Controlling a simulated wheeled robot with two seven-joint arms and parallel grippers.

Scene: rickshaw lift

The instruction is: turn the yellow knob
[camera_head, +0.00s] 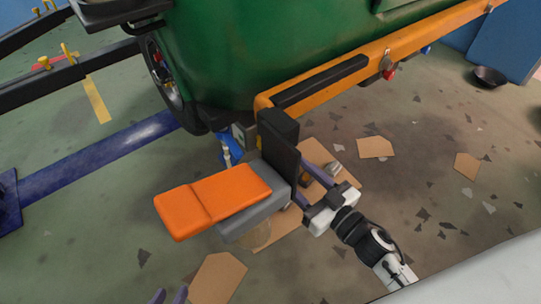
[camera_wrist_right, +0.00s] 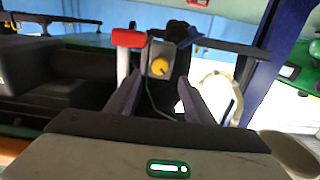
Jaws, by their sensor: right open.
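The yellow knob (camera_wrist_right: 160,67) is on the face of a small grey box (camera_wrist_right: 163,52) in the right wrist view. My right gripper (camera_wrist_right: 158,85) is open, its purple fingers on either side of the knob in that view. I cannot tell whether they touch it. I cannot make out the knob in the head view.
An orange and grey block (camera_head: 212,200) stands beside the black plate. The green rickshaw (camera_head: 235,50) with its orange rail is behind. A blue lift arm (camera_head: 100,160) crosses the left. A red block (camera_wrist_right: 128,38) and a blue post (camera_wrist_right: 262,65) flank the grey box.

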